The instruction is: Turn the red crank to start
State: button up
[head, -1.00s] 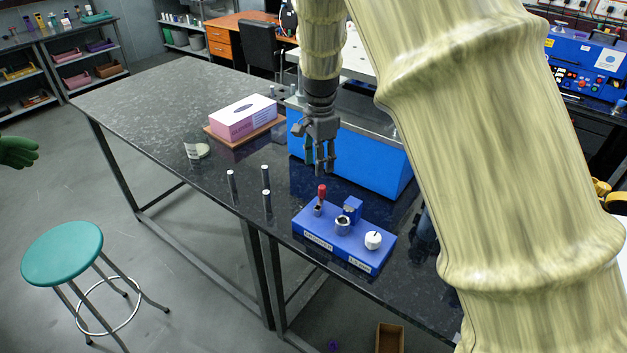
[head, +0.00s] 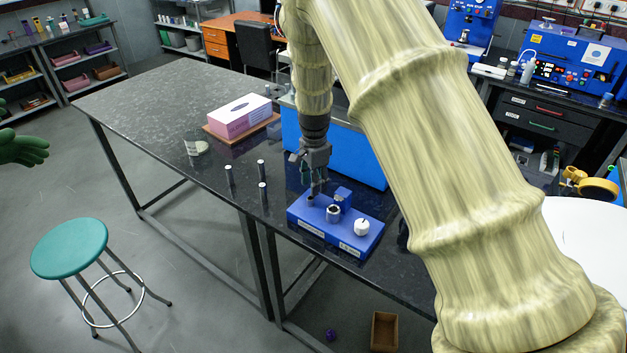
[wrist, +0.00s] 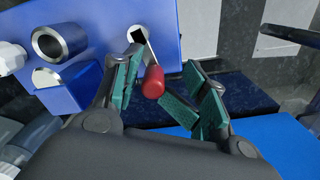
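The blue crimper block (head: 330,238) sits on the dark table near its front edge, with a steel ring-shaped socket (head: 333,212) and a white knob (head: 361,228) on top. My gripper (head: 317,189) is over the block's left end and hides the red crank in the head view. In the wrist view the crank's red handle (wrist: 153,82) shows on a thin metal arm leading to a dark square hole in the block. My fingers (wrist: 168,72) are spread, with green pads on either side of the handle. A gap shows on the right; contact on the left is unclear.
Several dark upright posts (head: 262,192) stand left of the block. A pink-and-white box (head: 240,117) lies farther back. A large blue case (head: 345,155) stands behind my gripper. A teal stool (head: 69,247) is on the floor at left.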

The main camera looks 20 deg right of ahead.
jog(key=shift+s+r, duration=0.35)
jog(key=shift+s, duration=0.2)
jog(key=shift+c, duration=0.5)
jog(key=shift+w+a+f, duration=0.1)
jog(key=shift+w+f, duration=0.25)
jog(key=shift+w, duration=0.1)
jog(key=c, duration=0.8)
jog(key=shift+s+r, duration=0.1)
grip_shut()
jog(key=shift+n, duration=0.4)
